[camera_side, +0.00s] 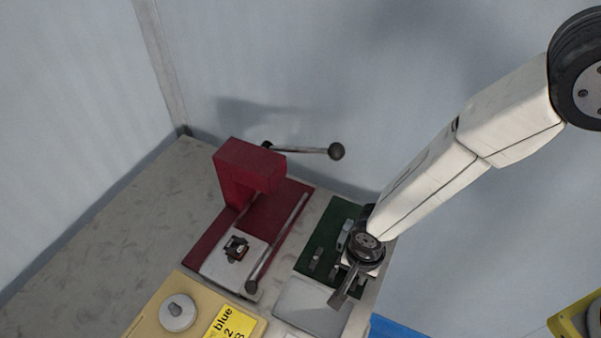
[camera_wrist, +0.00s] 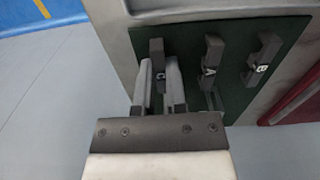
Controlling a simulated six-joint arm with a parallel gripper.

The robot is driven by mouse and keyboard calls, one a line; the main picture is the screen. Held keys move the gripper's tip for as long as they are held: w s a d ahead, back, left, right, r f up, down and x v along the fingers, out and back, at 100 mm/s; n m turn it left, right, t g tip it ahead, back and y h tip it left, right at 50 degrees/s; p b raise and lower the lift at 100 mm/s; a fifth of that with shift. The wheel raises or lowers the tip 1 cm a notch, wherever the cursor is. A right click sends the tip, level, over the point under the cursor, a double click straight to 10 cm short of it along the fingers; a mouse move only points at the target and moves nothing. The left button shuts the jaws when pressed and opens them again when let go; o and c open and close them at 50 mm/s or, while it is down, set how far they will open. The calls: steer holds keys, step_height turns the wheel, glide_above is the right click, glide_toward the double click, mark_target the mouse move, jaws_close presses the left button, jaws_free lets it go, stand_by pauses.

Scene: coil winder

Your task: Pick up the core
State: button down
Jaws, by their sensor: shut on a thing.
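In the wrist view, a dark grey core (camera_wrist: 158,52) marked with a pale letter like C stands at a dark green board (camera_wrist: 190,38). My gripper (camera_wrist: 160,72) has its two pale fingers on either side of this core and is shut on it. The core's upper part shows beyond the fingertips; its lower part is hidden between them. I cannot tell whether it is lifted clear of the board. In the side view the board (camera_side: 322,235) lies beneath the end of my arm, and the grip itself is hard to make out.
Two similar dark cores, a middle one (camera_wrist: 210,55) and a right one (camera_wrist: 263,52), stand beside the held one. A red winder (camera_side: 240,172) with ball-ended levers is left of the board. A grey tray (camera_side: 310,305) and yellow label (camera_side: 228,322) lie in front.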

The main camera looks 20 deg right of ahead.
steer(key=shift+r, duration=0.2)
steer(key=shift+r, duration=0.55)
steer(key=s+d+r, duration=0.7)
steer(key=s+r, duration=0.4)
steer(key=shift+s+d+r, duration=0.25)
steer(key=shift+s+d, duration=0.1)
steer(key=shift+a, duration=0.1)
